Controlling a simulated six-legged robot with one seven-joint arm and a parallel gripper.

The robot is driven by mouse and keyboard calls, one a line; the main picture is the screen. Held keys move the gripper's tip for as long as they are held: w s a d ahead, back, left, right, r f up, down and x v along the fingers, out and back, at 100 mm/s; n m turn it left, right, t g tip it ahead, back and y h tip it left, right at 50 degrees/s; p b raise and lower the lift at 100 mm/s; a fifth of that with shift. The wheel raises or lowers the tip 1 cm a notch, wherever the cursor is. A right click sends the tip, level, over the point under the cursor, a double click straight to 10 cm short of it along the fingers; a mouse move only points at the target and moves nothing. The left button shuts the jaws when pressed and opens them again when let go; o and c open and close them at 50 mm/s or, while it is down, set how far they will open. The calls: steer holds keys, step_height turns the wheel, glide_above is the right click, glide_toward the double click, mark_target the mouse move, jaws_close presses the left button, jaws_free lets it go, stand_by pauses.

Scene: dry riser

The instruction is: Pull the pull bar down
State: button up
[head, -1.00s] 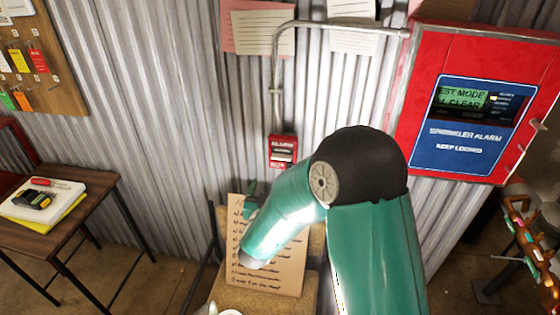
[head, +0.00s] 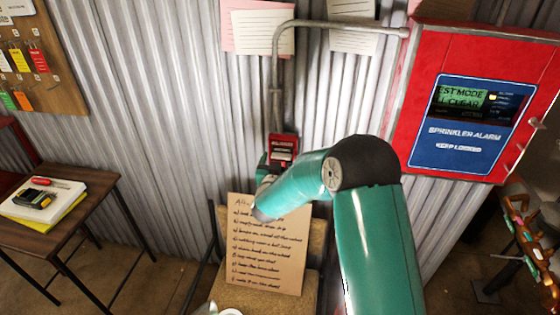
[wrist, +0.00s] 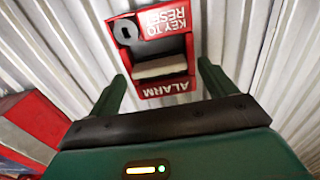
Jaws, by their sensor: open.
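The red alarm box (head: 284,146) is fixed to the corrugated wall below a grey conduit. In the wrist view the alarm box (wrist: 157,45) appears upside down, with "KEY TO RESET" and "ALARM" lettering and a round key lock. The pale pull bar (wrist: 160,66) sits in its dark recess between the two labels. My gripper (wrist: 162,72) is open, its green fingers to either side of the bar in the picture; I cannot tell whether they touch the box. In the head view my gripper (head: 266,162) is at the box's lower left, partly hidden by my wrist.
A handwritten cardboard sheet (head: 266,250) stands below the alarm box. A large red sprinkler alarm cabinet (head: 475,100) is on the wall at right. A wooden table (head: 75,210) with a white binder stands at left. Colourful valve pipework (head: 525,235) is at lower right.

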steer(key=shift+w, duration=0.15)
steer(key=c, duration=1.4)
step_height(320, 180, down, 2)
steer(key=shift+f, duration=0.15)
steer(key=o, duration=1.4)
steer(key=s+a, duration=0.2)
steer(key=s, duration=1.1)
steer(key=shift+s+a, duration=0.3)
steer(key=shift+s, duration=0.05)
